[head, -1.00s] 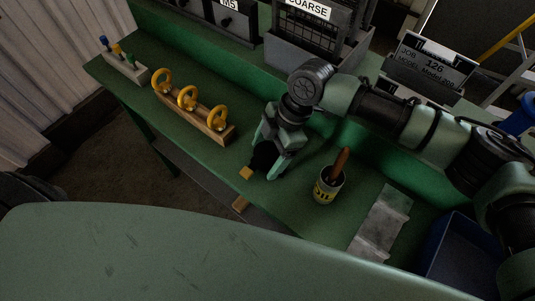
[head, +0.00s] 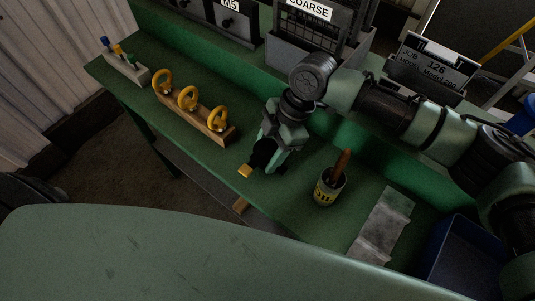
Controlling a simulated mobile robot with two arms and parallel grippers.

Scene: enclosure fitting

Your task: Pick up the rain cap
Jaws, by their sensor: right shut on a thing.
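My right gripper (head: 268,162) reaches down over the green bench near its front edge. It is shut on a small dark, rounded thing (head: 262,151), which I take to be the rain cap. The fingers and the dark thing overlap in shadow, so its full shape and whether it touches the bench are hard to tell. My left gripper is not in view.
A yellow-brown block (head: 245,170) lies beside the gripper at the bench edge. A wooden rack with yellow eye bolts (head: 189,100) stands left.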

